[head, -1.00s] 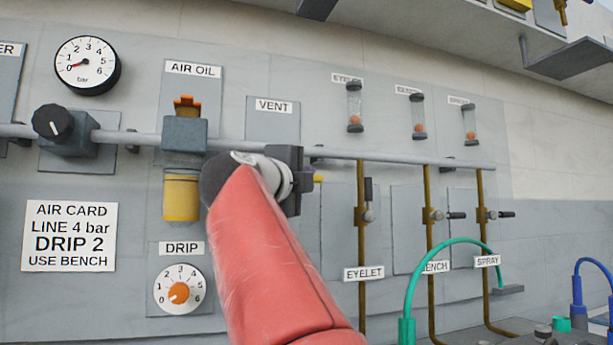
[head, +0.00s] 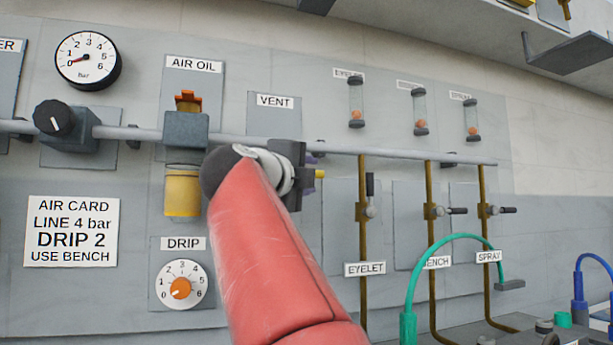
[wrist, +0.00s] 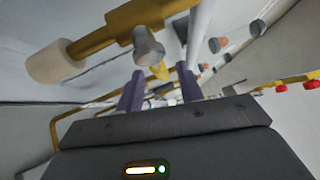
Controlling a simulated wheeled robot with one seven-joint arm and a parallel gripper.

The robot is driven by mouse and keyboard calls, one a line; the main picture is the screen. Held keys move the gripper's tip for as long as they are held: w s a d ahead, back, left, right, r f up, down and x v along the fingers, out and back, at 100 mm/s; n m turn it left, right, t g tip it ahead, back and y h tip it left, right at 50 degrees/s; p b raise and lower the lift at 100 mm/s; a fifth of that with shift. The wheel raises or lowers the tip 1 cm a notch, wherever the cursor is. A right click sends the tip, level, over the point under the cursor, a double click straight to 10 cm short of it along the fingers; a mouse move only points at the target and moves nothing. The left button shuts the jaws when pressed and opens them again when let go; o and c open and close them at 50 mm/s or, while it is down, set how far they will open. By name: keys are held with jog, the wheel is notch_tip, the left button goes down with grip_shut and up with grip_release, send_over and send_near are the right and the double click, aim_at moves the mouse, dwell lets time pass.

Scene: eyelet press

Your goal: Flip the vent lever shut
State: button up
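The VENT label (head: 275,101) is on a grey plate above the air pipe in the head view. In the wrist view, the yellow lever (wrist: 160,71) hangs from a grey round valve part (wrist: 148,46). My gripper's two purple fingers (wrist: 160,88) stand apart there, with the yellow end seen between their tips. Whether either finger touches it, I cannot tell. My gripper holds nothing that I can see.
The air pipe (head: 390,157) runs across the panel close above my gripper. The air oiler (head: 184,130) stands left of it. Right are the EYELET valve (head: 370,208), other branch valves and a green hose (head: 440,245). A shelf (head: 450,28) overhangs above.

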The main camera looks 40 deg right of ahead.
jog(key=b+v, duration=0.1)
jog(key=v, duration=0.7)
jog(key=shift+b, duration=0.4)
jog(key=shift+d, duration=0.1)
